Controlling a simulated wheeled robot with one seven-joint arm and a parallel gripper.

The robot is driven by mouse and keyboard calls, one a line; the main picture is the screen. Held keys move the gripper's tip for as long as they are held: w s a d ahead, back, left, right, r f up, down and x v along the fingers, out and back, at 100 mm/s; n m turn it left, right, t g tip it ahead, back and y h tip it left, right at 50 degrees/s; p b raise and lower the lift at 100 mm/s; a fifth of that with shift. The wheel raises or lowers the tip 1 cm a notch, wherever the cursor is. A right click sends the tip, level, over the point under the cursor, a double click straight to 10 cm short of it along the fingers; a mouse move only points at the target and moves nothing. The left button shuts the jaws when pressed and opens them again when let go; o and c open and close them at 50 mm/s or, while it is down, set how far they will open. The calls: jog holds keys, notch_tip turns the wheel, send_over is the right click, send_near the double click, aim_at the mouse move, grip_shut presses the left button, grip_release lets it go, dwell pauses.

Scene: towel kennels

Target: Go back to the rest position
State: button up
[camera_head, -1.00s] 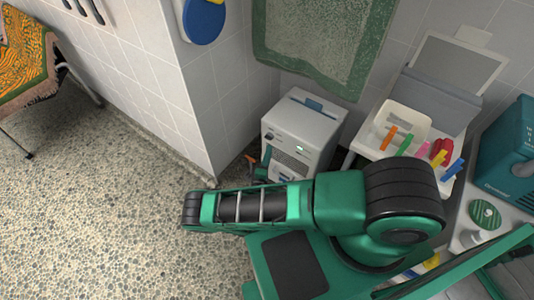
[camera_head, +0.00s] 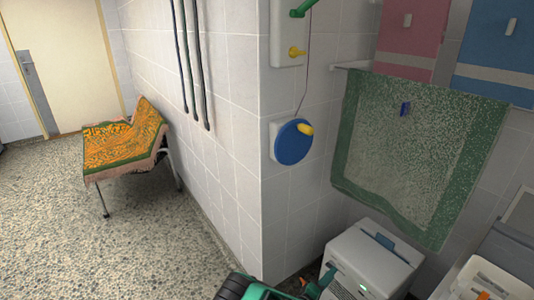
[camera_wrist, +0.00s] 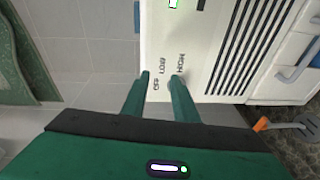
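My gripper (camera_wrist: 160,76) shows in the wrist view as two green fingers with a gap between the tips. Nothing is held between them. The tips are in front of a white appliance (camera_wrist: 205,50) with OFF, LOW and HIGH lettering; I cannot tell whether they touch it. In the head view the white appliance (camera_head: 350,250) stands on the floor by the wall corner.
A green-edged towel (camera_head: 418,150) with a blue clip hangs on the wall above the appliance. A blue round reel (camera_head: 292,142) is on the wall corner. An orange patterned cloth (camera_head: 125,140) covers a bench at left. Speckled floor (camera_head: 110,245) is open at lower left.

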jog(key=d+r+m+g, duration=0.4)
jog(key=r+g, duration=0.1)
jog(key=r, duration=0.3)
jog(key=d+r+m+g, duration=0.4)
jog(key=d+r, duration=0.1)
jog(key=r, duration=0.3)
jog(key=s+d+r+m+g+y, duration=0.2)
jog(key=s+d+r, duration=0.2)
jog(key=r, duration=0.4)
jog(key=s+d+r+m+g+y, duration=0.2)
jog(key=s+d+r+g, duration=0.15)
jog(key=r, duration=0.45)
jog(key=s+d+r+m+y, duration=0.25)
jog(key=s+r+y, duration=0.25)
jog(key=s+r, duration=0.85)
jog(key=s+a+r+t+y, duration=0.1)
jog(key=s+a, duration=0.1)
jog(key=s, duration=0.6)
jog(key=s+a+r+t+y, duration=0.1)
jog(key=s+a+r+y, duration=0.1)
jog(key=s, duration=0.6)
jog(key=shift+a+r+y, duration=0.15)
jog(key=shift+r+y, duration=0.05)
jog(key=shift+y, duration=0.1)
